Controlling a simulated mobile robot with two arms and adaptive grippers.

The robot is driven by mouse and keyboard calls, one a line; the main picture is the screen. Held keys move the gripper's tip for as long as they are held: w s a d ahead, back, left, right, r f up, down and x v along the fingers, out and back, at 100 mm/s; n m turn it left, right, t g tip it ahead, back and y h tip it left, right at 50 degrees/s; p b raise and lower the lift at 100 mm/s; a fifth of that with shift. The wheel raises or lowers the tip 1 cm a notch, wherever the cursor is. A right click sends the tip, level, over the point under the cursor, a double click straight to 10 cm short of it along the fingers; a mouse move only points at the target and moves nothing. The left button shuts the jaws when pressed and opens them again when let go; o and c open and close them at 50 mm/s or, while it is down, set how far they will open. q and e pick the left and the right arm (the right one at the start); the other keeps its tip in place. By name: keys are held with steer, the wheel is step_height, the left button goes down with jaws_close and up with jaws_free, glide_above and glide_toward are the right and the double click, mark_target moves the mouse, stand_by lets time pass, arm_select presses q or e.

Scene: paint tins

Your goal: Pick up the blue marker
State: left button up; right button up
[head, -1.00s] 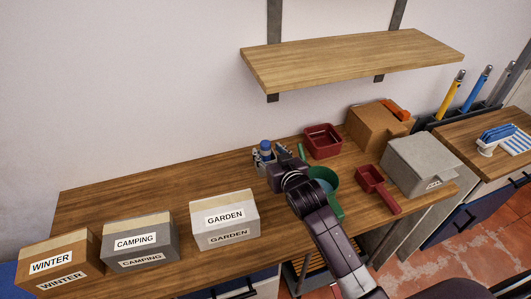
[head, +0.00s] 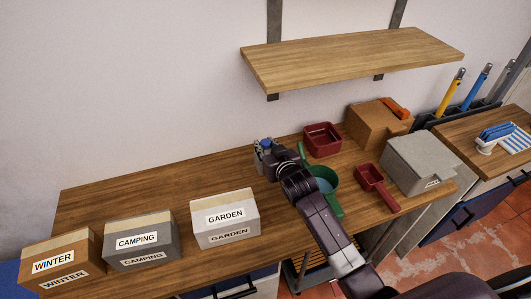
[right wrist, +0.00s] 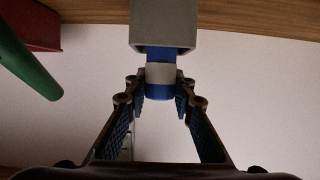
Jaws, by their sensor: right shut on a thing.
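The blue marker (right wrist: 160,78) is a blue cylinder with a pale grey band. It is between the fingertips of my right gripper (right wrist: 160,88), which is shut on it. In the right wrist view its far end meets the mouth of a grey holder (right wrist: 163,24); how deep it sits inside is hidden. In the head view the marker's blue top (head: 265,143) shows at the tip of my right gripper (head: 266,156), over the back of the workbench. The gripper hides most of the holder there. My left gripper is not in view.
A green pan (head: 331,180) stands close to my right wrist, with a red tray (head: 322,138) behind and a red scoop (head: 372,183) to the right. Labelled boxes, including the garden box (head: 226,220), line the front left. A shelf (head: 350,65) hangs above. The back left bench is clear.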

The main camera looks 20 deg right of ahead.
jaws_close()
steer(key=shift+r, duration=0.1)
